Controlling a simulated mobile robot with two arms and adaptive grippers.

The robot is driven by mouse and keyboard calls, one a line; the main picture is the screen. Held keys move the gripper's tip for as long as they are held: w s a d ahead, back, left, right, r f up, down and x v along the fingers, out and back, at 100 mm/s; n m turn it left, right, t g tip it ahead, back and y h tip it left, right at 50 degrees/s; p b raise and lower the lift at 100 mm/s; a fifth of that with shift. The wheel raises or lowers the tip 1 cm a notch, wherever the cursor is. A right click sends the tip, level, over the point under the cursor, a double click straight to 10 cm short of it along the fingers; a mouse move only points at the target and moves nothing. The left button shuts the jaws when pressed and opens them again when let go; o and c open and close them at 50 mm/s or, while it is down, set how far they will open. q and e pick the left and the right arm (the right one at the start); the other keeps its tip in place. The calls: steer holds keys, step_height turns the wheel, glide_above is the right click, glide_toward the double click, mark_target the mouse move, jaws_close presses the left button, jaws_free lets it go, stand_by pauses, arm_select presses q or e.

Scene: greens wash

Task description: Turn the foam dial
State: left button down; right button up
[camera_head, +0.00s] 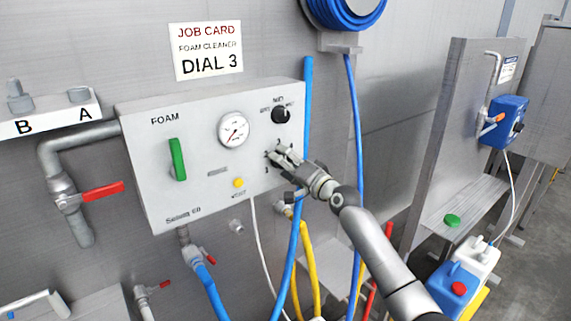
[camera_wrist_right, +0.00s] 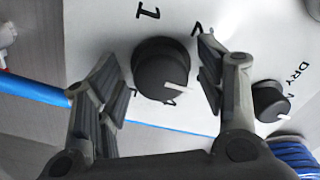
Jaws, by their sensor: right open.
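The foam dial (camera_wrist_right: 160,66) is a round black knob with a white pointer mark, on the pale panel in the right wrist view. The mark points to the lower right, beside a digit I cannot read clearly; a 1 and a 2 show above the knob. My right gripper (camera_wrist_right: 163,75) is open, one finger on each side of the knob, with gaps visible. In the head view, my right gripper (camera_head: 278,158) is at the right side of the foam panel (camera_head: 200,195) and hides the dial. The job card (camera_head: 208,52) reads DIAL 3. My left gripper is not in view.
A smaller black knob (camera_head: 281,115) sits above my gripper, marked DRY in the wrist view. The panel also carries a gauge (camera_head: 233,130), a green handle (camera_head: 177,159) and a yellow button (camera_head: 239,183). Blue hoses (camera_head: 307,100) hang close by my right arm.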

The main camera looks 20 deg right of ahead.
steer(key=v, duration=1.2)
stand_by(0.5)
